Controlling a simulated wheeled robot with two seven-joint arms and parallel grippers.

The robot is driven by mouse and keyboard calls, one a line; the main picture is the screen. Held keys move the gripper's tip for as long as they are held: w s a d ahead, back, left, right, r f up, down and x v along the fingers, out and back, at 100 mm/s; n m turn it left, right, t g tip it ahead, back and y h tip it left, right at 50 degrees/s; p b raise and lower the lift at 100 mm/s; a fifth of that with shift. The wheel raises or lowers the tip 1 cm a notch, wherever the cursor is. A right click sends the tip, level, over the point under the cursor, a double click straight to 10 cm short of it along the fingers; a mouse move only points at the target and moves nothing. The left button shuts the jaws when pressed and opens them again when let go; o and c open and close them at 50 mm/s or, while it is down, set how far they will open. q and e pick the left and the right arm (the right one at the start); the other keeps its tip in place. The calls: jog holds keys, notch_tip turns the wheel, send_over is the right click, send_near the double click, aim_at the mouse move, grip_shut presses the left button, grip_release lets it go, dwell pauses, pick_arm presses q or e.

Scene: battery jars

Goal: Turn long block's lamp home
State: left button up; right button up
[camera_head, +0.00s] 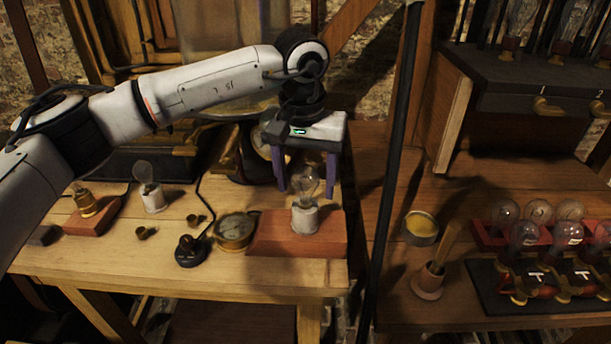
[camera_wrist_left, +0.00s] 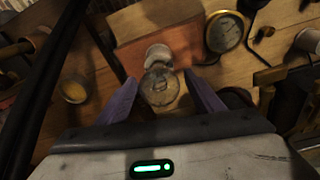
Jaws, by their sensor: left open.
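The long block (camera_head: 270,234) is a reddish wooden block near the right end of the light wooden table. A clear glass lamp (camera_head: 307,187) stands upright in a white socket (camera_head: 304,217) on it. My left gripper (camera_head: 306,190) points down over the lamp, its two purple fingers open on either side of the bulb. In the left wrist view the lamp (camera_wrist_left: 159,84) lies between the open fingers of the gripper (camera_wrist_left: 162,98), and the block (camera_wrist_left: 152,30) shows beyond it. I cannot tell whether a finger touches the glass. My right gripper does not show.
A brass dial (camera_head: 235,230) and a black switch (camera_head: 190,250) sit left of the long block. Another lamp in a white socket (camera_head: 152,198) and a smaller block (camera_head: 93,215) stand further left. A dark upright post (camera_head: 392,170) rises right of the table, before a bench with several bulbs (camera_head: 525,235).

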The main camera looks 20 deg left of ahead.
pick_arm(q)
jog(key=c, duration=1.2)
jog(key=m, duration=0.2)
jog(key=shift+r+m+p, duration=0.1)
jog(key=shift+m+p, duration=0.2)
jog(key=shift+m, duration=0.1)
jog(key=m, duration=0.3)
jog(key=shift+d+m+h, duration=0.1)
jog(key=shift+m+h, duration=0.2)
jog(key=o, duration=1.3)
jog(key=shift+c, duration=0.2)
